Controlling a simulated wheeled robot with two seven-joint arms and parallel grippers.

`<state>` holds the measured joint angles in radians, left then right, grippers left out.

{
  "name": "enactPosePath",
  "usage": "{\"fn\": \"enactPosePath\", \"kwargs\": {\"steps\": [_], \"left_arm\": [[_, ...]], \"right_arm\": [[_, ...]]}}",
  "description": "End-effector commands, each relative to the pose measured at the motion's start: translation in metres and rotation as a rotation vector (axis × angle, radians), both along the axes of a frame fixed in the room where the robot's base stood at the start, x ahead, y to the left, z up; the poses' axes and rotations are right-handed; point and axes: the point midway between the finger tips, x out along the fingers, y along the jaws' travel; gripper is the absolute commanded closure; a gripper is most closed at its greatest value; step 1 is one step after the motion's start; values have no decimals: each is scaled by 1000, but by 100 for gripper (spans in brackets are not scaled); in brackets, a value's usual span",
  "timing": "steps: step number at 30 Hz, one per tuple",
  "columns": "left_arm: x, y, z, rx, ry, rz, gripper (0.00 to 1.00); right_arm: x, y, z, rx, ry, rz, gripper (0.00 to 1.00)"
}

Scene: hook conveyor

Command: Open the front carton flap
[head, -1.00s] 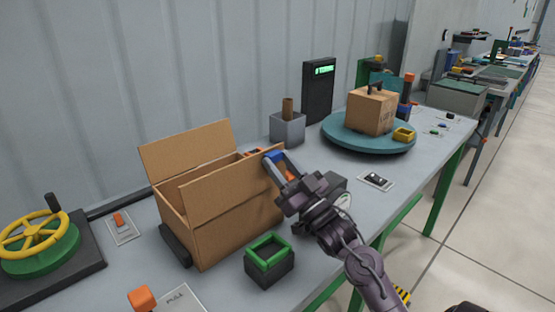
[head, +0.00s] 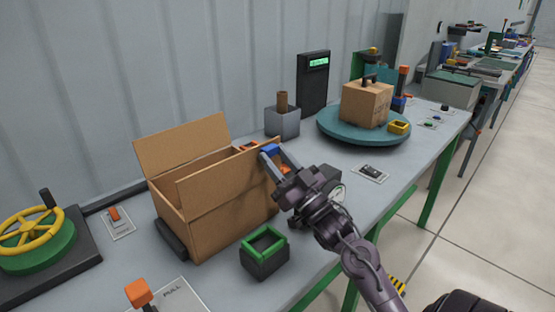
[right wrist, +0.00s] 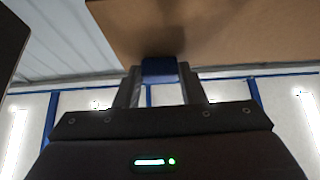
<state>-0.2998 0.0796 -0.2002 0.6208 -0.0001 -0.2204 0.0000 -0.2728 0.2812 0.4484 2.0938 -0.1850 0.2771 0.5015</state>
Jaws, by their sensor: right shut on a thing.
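The carton (head: 225,222) is a brown box on the grey table, in the left middle of the head view. Its front flap (head: 222,174) stands up along the near side, roughly upright, and hides much of the inside. Its back flap (head: 183,145) leans up and back. My right gripper (head: 269,152) is at the right end of the front flap, shut on it, with a blue piece between its fingers. In the right wrist view the blue piece (right wrist: 159,69) sits between the fingers against the brown cardboard (right wrist: 235,38). My left gripper is not in view.
A green-rimmed dark bin (head: 265,258) stands close in front of the carton. A yellow handwheel (head: 30,232) is at left, an orange-knobbed handle (head: 139,293) at the near edge.

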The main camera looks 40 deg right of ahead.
Motion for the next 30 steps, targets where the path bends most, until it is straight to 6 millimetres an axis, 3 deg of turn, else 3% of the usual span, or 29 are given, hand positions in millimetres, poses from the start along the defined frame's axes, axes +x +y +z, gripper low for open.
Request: {"fn": "enactPosePath", "kwargs": {"steps": [1, 20, 21, 25, 30], "left_arm": [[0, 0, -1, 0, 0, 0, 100], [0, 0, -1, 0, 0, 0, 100], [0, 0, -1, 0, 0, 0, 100], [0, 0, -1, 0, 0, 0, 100], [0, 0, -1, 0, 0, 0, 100]], "right_arm": [[3, 2, -13, 7, 31, 9, 100], [3, 3, -13, 7, 31, 9, 100], [3, 3, -13, 6, 31, 9, 60], [2, 2, -10, 5, 23, 8, 43], [2, 1, -7, 3, 16, 6, 42]]}}
